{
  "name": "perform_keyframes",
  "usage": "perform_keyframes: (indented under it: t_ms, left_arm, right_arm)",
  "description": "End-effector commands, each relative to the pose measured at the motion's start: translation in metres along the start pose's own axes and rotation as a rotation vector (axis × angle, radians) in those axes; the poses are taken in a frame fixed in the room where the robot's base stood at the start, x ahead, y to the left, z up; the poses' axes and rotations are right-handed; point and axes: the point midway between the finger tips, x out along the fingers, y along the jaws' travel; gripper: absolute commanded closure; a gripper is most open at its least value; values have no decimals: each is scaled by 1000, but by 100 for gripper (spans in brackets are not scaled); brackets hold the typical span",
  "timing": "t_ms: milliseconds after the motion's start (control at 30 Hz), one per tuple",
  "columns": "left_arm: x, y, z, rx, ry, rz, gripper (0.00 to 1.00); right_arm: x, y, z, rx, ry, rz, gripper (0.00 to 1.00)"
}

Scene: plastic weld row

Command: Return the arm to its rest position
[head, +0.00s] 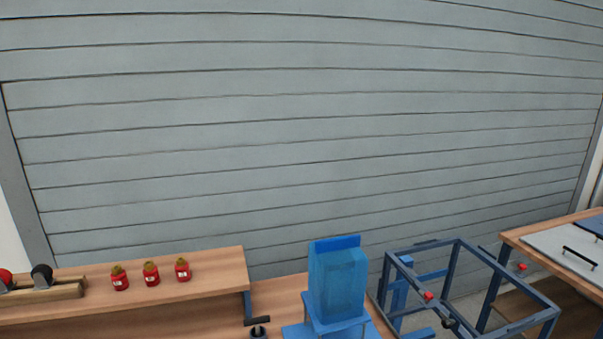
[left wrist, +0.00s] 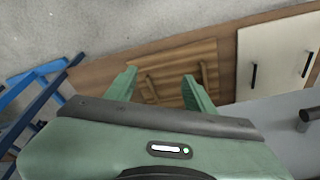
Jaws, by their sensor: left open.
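My left gripper (left wrist: 160,80) shows in the left wrist view, with its two green fingers spread apart and nothing between them. Behind the fingers is a wooden surface with narrow raised strips (left wrist: 180,70); the fingers seem apart from it. Neither of my arms shows in the head view, and my right gripper is in no view.
A blue carton-shaped block (head: 338,283) stands on a blue stand. A blue metal frame (head: 455,262) is right of it. Several small red jars (head: 152,274) sit on a wooden bench (head: 215,272) at left. A panel with black handles (head: 565,243) is at far right.

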Motion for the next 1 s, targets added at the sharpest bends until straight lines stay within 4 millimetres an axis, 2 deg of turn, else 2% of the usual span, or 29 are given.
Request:
perform_keyframes:
  t_ms: [33,200,267,400,600,700,800,1000]
  left_arm:
    - [25,1,15,2,-21,1,46]
    - [96,5,68,9,-58,6,46]
    - [116,6,90,12,-71,7,46]
    - [154,8,147,20,-101,10,46]
    - [179,8,215,28,-131,13,46]
    - [182,8,234,31,-138,13,46]
    - [183,8,244,32,-142,13,46]
    - [183,8,246,32,-142,13,46]
  right_arm:
    - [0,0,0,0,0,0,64]
    - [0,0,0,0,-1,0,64]
    - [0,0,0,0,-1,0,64]
    - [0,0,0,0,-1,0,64]
    - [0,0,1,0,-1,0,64]
    - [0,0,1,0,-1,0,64]
    - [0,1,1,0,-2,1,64]
    - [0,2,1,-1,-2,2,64]
